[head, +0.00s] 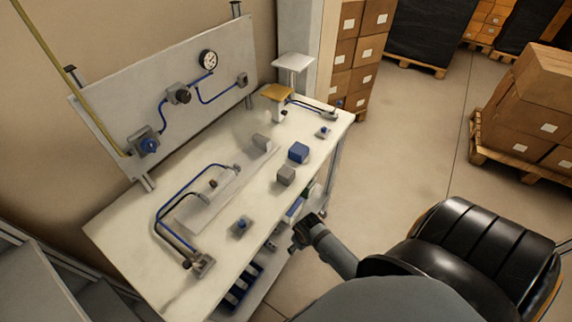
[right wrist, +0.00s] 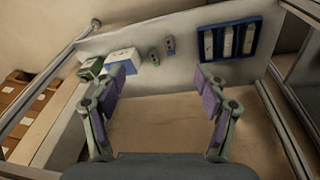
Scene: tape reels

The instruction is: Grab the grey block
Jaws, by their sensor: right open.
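A grey block (head: 286,175) sits on the white workbench (head: 215,268) near its front edge, just in front of a blue block (head: 298,152). Another grey block (head: 261,142) sits farther back on a pale strip. My right gripper (head: 303,232) is off the bench's front edge, apart from the blocks. In the right wrist view my right gripper (right wrist: 162,82) is open, with nothing between its purple-padded fingers. That view shows the lower shelf and no grey block. My left gripper is in neither view.
Blue tubing with fittings (head: 185,205) lies on the bench's left part. A small valve (head: 241,226) sits near the front edge. A panel with a gauge (head: 208,60) stands behind. The lower shelf holds a blue rack (right wrist: 230,40) and a white-and-blue box (right wrist: 122,62).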

